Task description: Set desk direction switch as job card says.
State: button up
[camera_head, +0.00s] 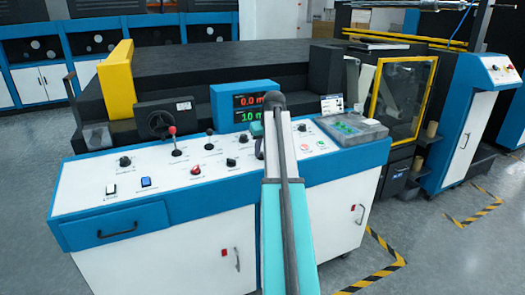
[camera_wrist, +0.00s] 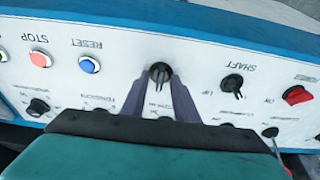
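The white-topped control desk (camera_head: 90,185) carries several knobs and switches. In the wrist view, which shows the labels upside down, my gripper (camera_wrist: 158,86) is open, with two grey fingers apart. A black rotary knob (camera_wrist: 160,72) is at the gap between the fingertips; contact cannot be told. Its label is partly hidden by the fingers, so I cannot tell whether it is the direction switch. Another black knob (camera_wrist: 232,83) is labelled SHAFT. A small white card (camera_head: 332,104) stands at the desk's back right; its text is too small to read.
A red STOP button (camera_wrist: 41,59), a blue RESET button (camera_wrist: 88,65) and a red knob (camera_wrist: 297,95) are nearby. A display (camera_head: 245,104) stands behind the desk top, with a red-topped lever (camera_head: 173,131) to its left. A grey box (camera_head: 352,128) sits at the right end.

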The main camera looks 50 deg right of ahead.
grip_shut()
jog(key=shift+m+p, duration=0.3)
jog(key=shift+m, duration=0.1)
jog(key=m+p, duration=0.2)
jog(key=m, duration=0.2)
jog(key=shift+g+h, duration=0.3)
jog(key=shift+h, duration=0.1)
jog(key=m+p, duration=0.2)
jog(key=m, duration=0.2)
jog(key=shift+w+g+h, duration=0.1)
jog(key=shift+g+h, duration=0.2)
jog(key=shift+g, duration=0.1)
jog(key=shift+m, duration=0.3)
grip_release()
